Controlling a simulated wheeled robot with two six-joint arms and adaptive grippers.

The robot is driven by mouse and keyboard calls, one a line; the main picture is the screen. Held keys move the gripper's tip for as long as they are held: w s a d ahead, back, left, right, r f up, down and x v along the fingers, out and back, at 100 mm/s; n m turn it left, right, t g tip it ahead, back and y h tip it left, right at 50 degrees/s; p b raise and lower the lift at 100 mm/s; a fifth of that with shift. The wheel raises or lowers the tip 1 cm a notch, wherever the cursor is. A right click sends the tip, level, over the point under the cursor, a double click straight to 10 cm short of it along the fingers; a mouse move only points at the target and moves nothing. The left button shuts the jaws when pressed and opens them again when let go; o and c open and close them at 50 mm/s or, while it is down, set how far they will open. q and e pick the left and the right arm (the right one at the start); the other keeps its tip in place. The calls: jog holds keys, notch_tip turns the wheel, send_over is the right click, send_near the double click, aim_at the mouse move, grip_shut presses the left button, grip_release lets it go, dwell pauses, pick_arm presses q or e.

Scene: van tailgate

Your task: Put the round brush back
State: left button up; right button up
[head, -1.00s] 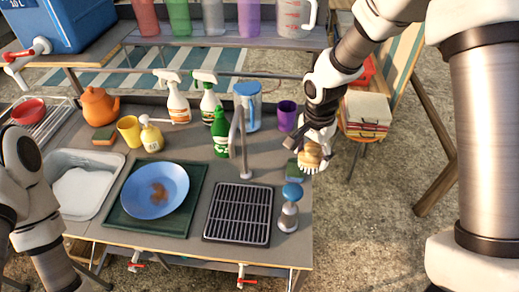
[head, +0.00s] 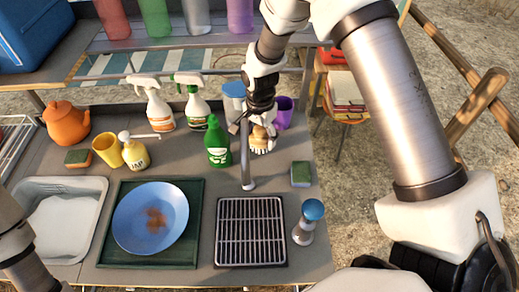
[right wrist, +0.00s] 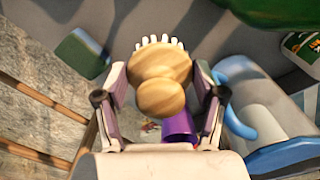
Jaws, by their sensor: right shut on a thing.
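The round brush (head: 263,141) has a wooden head and white bristles. My right gripper (head: 258,129) is shut on it and holds it above the back right of the counter, by the purple cup (head: 284,112) and the blue-rimmed container (head: 234,98). In the right wrist view the brush (right wrist: 163,72) sits between the two fingers, its bristles toward the top of the picture. The purple cup (right wrist: 180,126) shows partly below it, and the blue container (right wrist: 265,115) is to the right. My left arm shows at the lower left of the head view, but its gripper is out of view.
A tap (head: 247,160) and a green bottle (head: 217,143) stand left of the brush. Spray bottles (head: 195,102) stand at the back.

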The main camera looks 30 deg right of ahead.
aim_at(261, 144)
notch_tip(261, 144, down, 3)
jog(key=shift+s+d+f+p, duration=0.15)
jog(key=shift+f+p, duration=0.05)
jog(key=shift+p, duration=0.15)
notch_tip(261, 144, down, 4)
jog(key=shift+r+p, duration=0.1)
jog(key=shift+p, duration=0.5)
jog(key=shift+f, duration=0.35)
jog(key=o, duration=1)
jog(key=shift+f, duration=0.1)
